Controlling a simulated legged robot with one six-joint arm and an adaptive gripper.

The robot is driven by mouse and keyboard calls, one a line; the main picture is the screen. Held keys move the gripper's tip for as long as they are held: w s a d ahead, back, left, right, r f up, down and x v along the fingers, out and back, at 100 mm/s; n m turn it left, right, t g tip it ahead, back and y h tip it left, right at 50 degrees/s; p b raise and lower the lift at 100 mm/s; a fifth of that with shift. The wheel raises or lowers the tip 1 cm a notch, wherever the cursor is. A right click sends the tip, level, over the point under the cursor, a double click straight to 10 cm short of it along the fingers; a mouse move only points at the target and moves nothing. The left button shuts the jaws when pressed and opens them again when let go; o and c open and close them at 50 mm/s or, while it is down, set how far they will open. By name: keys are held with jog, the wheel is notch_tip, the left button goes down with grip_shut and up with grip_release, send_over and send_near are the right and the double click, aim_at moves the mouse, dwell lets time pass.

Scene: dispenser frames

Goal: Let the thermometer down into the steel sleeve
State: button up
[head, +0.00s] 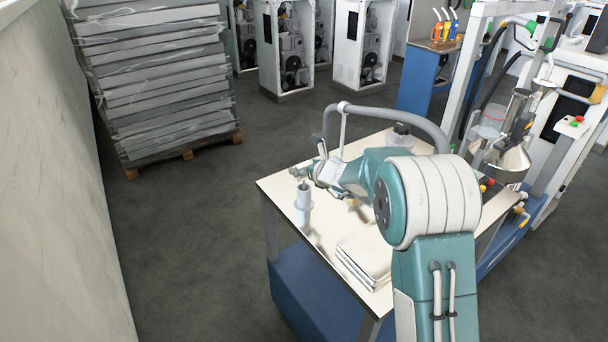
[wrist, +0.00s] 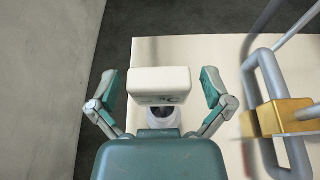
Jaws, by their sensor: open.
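In the head view a pale grey upright cylinder (head: 303,204), which looks like the steel sleeve, stands near the left corner of the table. A small dark piece shows at its top; I cannot tell whether it is the thermometer. My gripper (head: 318,168) is close to the cylinder's upper right side. In the wrist view my gripper (wrist: 160,88) has its teal fingers spread wide. A white block (wrist: 158,80) shows between the fingers, apart from both; what it is I cannot tell. A grey round part (wrist: 163,116) shows below it, mostly hidden.
The pale table (head: 285,186) has a stack of white sheets (head: 366,262) at its front. A thick grey bent tube (head: 390,112) arches behind my arm. A brass-coloured block (wrist: 284,117) sits at right in the wrist view. A wall stands at left.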

jog(key=shift+a, duration=0.15)
jog(key=c, duration=1)
jog(key=shift+c, duration=0.2)
